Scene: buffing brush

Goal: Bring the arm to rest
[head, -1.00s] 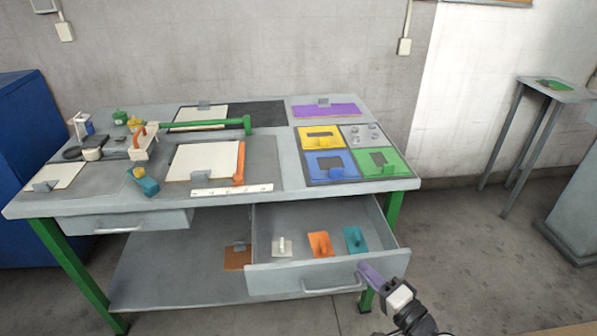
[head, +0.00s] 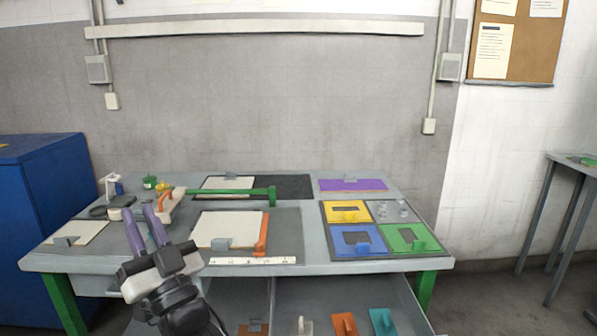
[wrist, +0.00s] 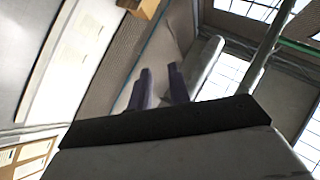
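My gripper (head: 141,210) is raised in front of the left part of the workbench (head: 315,262), with its two purple fingers pointing up. The fingers stand a little apart with nothing between them. In the wrist view the fingers (wrist: 160,78) also show a gap and hold nothing. That view looks up at the wall, the ceiling and windows. My gripper hides part of the bench's front left, including the spot where a teal and yellow tool stood.
The open drawer (head: 288,290) holds a white, an orange (head: 344,324) and a teal brush (head: 383,321). Coloured plates, including a green one (head: 410,238), lie on the bench's right. A blue cabinet (head: 40,190) stands left, a small side table (head: 575,165) right.

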